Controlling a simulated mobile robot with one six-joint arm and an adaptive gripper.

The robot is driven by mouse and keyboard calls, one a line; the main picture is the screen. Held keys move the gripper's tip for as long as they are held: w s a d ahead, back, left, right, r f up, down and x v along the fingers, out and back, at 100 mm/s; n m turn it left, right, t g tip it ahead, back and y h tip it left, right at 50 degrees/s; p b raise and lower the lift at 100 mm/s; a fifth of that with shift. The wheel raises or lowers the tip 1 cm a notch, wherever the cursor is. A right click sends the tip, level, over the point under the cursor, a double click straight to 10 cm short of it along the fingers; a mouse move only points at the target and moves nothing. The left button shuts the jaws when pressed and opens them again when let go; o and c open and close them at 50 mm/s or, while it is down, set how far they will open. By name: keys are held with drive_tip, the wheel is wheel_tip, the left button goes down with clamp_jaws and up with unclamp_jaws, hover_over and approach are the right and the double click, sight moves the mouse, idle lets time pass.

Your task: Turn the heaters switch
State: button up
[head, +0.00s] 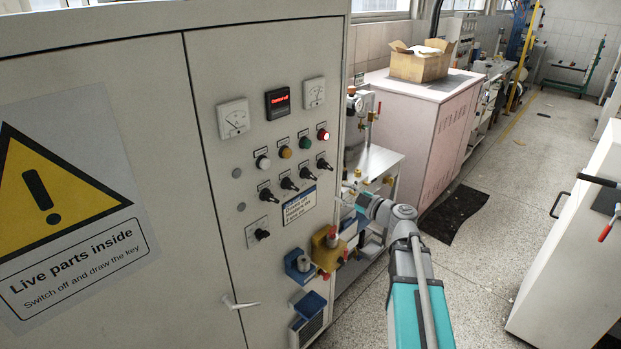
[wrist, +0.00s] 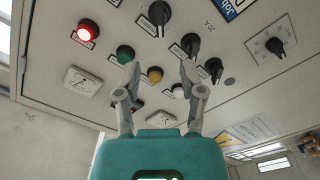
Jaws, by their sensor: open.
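The control cabinet door carries a row of black rotary switches; one is in the middle of the row (head: 288,184), and another is at its right end (head: 324,164). A separate rotary switch (head: 262,234) sits lower left on its own plate, and it also shows in the wrist view (wrist: 275,45). In the head view my gripper (head: 343,203) is right of the blue label.
A lit red lamp (head: 323,134), green lamp (head: 304,142) and yellow lamp (head: 285,153) sit above the switches. Yellow and blue brackets (head: 326,250) jut out below. A pink cabinet (head: 430,120) with a cardboard box (head: 420,64) stands behind.

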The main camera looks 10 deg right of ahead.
sight(314, 178)
drive_tip(key=x, duration=1.2)
drive_tip(key=shift+w+a, duration=0.2)
drive_tip(key=shift+w, duration=0.05)
